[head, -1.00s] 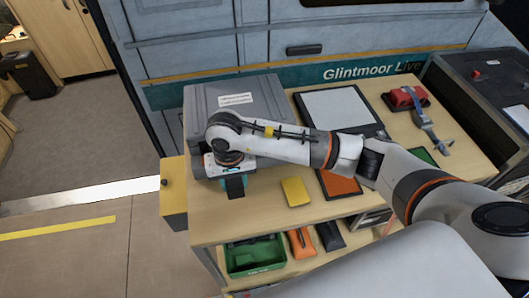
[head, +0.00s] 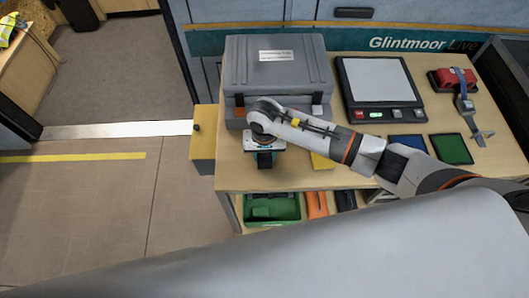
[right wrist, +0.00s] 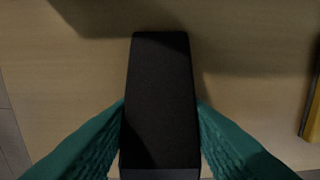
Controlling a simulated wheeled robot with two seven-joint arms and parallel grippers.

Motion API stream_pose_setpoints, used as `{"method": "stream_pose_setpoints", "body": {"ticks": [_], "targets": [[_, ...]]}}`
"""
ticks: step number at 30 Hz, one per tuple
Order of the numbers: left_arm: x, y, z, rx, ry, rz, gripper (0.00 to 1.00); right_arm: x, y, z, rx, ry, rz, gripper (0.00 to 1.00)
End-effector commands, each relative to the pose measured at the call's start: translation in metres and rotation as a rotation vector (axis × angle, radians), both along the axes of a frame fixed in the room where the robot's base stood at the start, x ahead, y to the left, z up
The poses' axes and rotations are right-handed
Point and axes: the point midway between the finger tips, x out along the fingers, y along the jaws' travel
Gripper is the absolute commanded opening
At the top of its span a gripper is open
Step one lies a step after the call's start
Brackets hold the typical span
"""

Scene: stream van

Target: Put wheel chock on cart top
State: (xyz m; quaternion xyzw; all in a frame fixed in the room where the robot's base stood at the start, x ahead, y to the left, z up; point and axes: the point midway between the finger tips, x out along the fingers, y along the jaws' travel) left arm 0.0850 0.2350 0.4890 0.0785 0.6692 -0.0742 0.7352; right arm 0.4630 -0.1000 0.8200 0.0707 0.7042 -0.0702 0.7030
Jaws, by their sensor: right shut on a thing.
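The black block, taken to be the wheel chock (right wrist: 160,95), is between the teal fingers of my right gripper (right wrist: 160,130). In the head view, my right gripper (head: 265,160) is at the front left of the wooden cart top (head: 230,178), in front of the grey case. The dark block shows only partly below it there. The wrist view shows cart wood (right wrist: 60,95) around the block. I cannot tell whether the block touches the wood. My left gripper is out of view.
A grey case (head: 275,70) stands at the back left. A yellow block (head: 321,162) lies right of the gripper, partly behind my arm. A scale (head: 382,85), a green mat (head: 451,149) and a red strapped item (head: 455,80) are farther right. A green bin (head: 272,208) sits below.

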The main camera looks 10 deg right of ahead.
Motion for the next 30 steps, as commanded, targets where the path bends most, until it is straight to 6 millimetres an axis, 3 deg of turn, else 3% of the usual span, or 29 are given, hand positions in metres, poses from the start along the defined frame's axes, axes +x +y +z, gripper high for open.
{"method": "stream_pose_setpoints", "body": {"ticks": [3, 4, 8, 20, 30], "targets": [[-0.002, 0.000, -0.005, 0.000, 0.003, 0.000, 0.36, 0.001, 0.000, -0.004, 0.000, -0.002, 0.000, 0.12], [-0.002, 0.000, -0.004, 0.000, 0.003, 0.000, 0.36, 0.000, 0.000, -0.003, 0.000, -0.001, 0.000, 0.43], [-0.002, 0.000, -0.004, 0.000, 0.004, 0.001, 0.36, 0.000, 0.000, -0.002, 0.000, -0.001, -0.001, 0.62], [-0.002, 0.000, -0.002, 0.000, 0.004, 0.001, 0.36, 0.001, 0.000, 0.005, 0.000, -0.003, 0.000, 0.62], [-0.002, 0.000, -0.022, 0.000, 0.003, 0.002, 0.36, 0.002, -0.001, 0.074, -0.001, -0.007, 0.002, 0.62]]}}
